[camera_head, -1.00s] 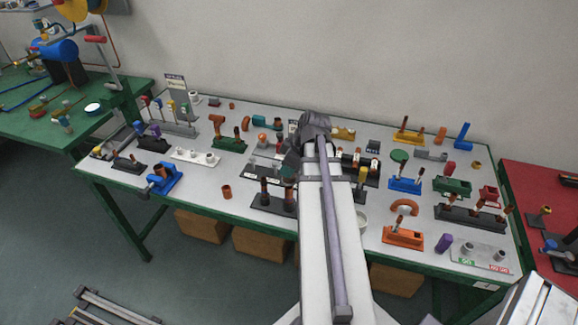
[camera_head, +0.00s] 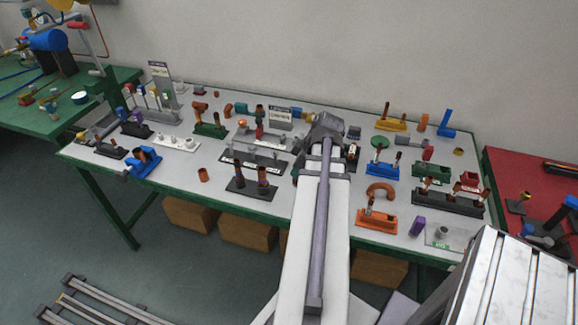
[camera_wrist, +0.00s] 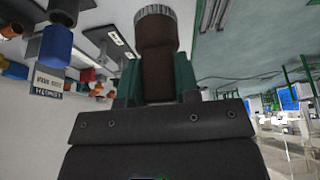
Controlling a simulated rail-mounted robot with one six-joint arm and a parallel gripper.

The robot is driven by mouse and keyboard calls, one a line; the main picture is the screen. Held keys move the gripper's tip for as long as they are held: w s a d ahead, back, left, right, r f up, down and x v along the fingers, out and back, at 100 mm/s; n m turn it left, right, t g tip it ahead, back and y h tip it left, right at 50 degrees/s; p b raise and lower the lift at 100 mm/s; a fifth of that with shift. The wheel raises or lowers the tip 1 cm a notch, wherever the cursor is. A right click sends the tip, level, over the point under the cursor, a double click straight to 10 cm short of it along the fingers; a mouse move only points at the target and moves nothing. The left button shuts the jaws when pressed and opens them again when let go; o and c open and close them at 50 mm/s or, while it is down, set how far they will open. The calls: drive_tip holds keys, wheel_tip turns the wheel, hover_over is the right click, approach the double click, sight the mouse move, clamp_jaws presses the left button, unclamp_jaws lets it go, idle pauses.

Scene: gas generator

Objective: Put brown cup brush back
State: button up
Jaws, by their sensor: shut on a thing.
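In the wrist view my gripper (camera_wrist: 157,80) has its two green fingers shut on the brown cup brush (camera_wrist: 158,52). The brush has a dark brown body and a grey ribbed end pointing to the top of the picture. In the head view my arm hides the brush and most of the gripper. There, a dark stand (camera_head: 240,189) holding upright brown-topped pieces (camera_head: 262,178) is on the table, just left of my arm.
The white worktable (camera_head: 175,170) is crowded with small holders. An orange holder (camera_head: 376,219) and an orange arch (camera_head: 381,190) are right of my arm. A loose brown ring (camera_head: 203,174) stands left of the dark stand. A red table (camera_head: 535,180) is at the right.

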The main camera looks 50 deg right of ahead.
drive_tip(key=shift+w, duration=0.15)
drive_tip(key=shift+f, duration=0.1)
wheel_tip(320, 180, down, 4)
drive_tip(key=b, duration=0.4)
drive_tip(key=shift+f, duration=0.2)
drive_tip(key=shift+f+b, duration=0.1)
drive_tip(key=shift+b, duration=0.3)
idle(0.4)
drive_tip(key=shift+f+b, duration=2.7)
drive_tip(key=o, duration=0.9)
drive_tip(key=shift+r, duration=0.15)
drive_tip(key=p+v, duration=1)
drive_tip(key=shift+r, duration=0.3)
